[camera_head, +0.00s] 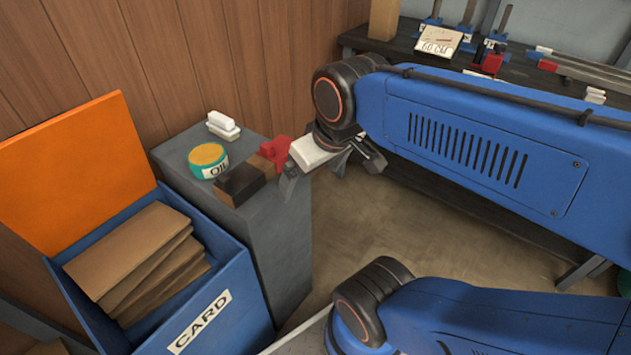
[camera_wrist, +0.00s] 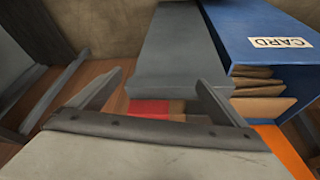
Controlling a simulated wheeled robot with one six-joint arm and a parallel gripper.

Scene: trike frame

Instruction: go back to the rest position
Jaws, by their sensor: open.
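In the wrist view, the two spread fingers of my gripper (camera_wrist: 160,82) show against the grey stand (camera_wrist: 180,50). The red piece (camera_wrist: 149,107) shows low between them, partly hidden by the gripper body. I cannot tell whether a finger touches it.
An oil tin (camera_head: 207,160) and white blocks (camera_head: 223,125) stand on the stand. A blue card box (camera_head: 235,300) with a raised orange lid (camera_head: 75,165) is at left. A dark workbench (camera_head: 520,72) with tools is behind my arm. Open floor (camera_head: 400,230) lies right of the stand.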

